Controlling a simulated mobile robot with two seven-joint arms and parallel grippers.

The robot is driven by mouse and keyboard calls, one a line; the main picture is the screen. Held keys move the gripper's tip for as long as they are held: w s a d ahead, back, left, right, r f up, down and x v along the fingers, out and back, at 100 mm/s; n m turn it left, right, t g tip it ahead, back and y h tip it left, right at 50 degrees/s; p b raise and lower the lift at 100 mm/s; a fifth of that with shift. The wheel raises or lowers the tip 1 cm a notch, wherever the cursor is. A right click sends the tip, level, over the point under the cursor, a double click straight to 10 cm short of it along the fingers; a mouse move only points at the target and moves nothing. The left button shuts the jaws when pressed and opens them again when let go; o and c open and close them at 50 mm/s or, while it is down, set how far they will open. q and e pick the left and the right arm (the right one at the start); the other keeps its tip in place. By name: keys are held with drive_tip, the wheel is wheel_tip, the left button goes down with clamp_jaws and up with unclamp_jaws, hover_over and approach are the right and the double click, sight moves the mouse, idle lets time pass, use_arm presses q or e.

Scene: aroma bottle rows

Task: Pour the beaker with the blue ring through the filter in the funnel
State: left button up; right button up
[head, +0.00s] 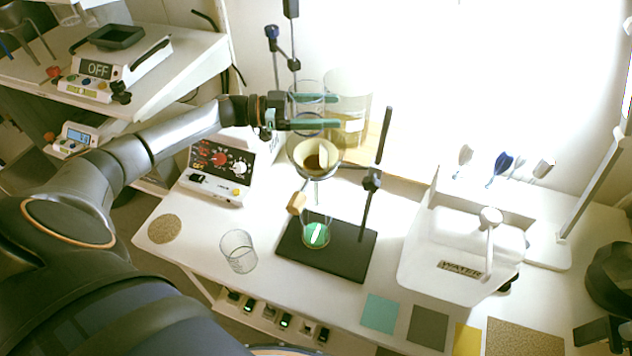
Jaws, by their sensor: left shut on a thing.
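My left gripper (328,111) is shut on a clear glass beaker (307,112), held above and just behind the funnel. The beaker looks close to upright; its contents and any blue ring are hard to make out. The glass funnel (318,176) sits in a stand (384,150) and holds a pale filter (308,148) with a dark brown patch inside. Below it, a glass vessel (316,232) showing green stands on the black stand base (345,255). Dark parts at the lower right edge may be my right gripper (600,332); its fingers are unclear.
An empty glass beaker (238,252) stands on the bench left of the stand. A control box with red and white dials (222,165) is behind it. A large glass jar (348,98) is behind my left gripper. A white WATER container (460,245) stands right.

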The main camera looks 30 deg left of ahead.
use_arm(q)
drive_tip(key=shift+w+a+f+n, duration=0.1)
drive_tip(key=shift+w+f+n, duration=0.1)
drive_tip(key=shift+n, duration=0.1)
drive_tip(key=w+a+r, duration=0.3)
drive_tip(key=r, duration=0.2)
drive_tip(key=shift+w+a+r+b, duration=0.15)
drive_tip(key=shift+w+a+b, duration=0.1)
drive_tip(key=shift+b, duration=0.2)
